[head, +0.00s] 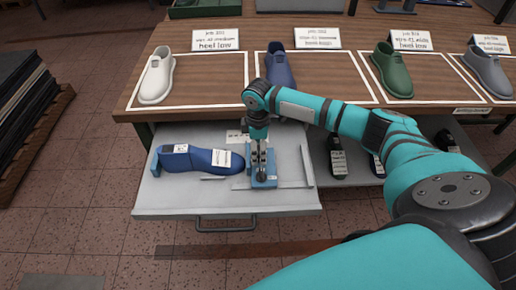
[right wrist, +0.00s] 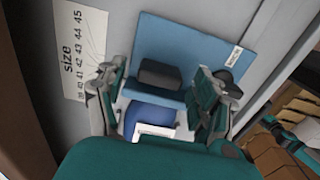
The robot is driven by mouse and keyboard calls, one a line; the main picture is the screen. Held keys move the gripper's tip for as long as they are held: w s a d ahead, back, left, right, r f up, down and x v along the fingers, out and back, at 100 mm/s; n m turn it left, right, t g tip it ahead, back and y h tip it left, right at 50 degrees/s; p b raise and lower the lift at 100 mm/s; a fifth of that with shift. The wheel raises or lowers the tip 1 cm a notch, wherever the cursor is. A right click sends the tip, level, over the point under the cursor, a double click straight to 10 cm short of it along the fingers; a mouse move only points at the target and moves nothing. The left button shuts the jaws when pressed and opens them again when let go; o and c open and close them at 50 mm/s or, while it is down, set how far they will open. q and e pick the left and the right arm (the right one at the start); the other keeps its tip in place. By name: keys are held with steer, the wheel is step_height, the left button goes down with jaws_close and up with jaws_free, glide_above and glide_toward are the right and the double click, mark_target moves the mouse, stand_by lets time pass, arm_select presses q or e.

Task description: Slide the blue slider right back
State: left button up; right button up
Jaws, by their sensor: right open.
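The blue slider (head: 264,182) stands on the open grey drawer (head: 224,202), at the right end of a blue shoe last (head: 190,160) lying on its side with white labels. My right gripper (head: 262,168) reaches down over the slider. In the right wrist view its open fingers (right wrist: 160,98) are spread on either side of a dark block (right wrist: 160,74) on the slider's blue plate (right wrist: 205,50). The end of the blue last (right wrist: 150,115) shows between the fingers. I cannot tell whether the fingers touch the block. My left gripper is not in view.
A size scale (right wrist: 80,50) is fixed beside the slider. A thin metal rail (head: 307,165) runs along the drawer's right side. Above is a wooden table (head: 205,110) with shoes (head: 157,76) in white-outlined places with cards. Dark lasts (head: 337,157) lie right of the drawer.

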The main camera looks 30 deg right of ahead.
steer(key=shift+f, duration=0.2)
jaws_close()
stand_by(0.4)
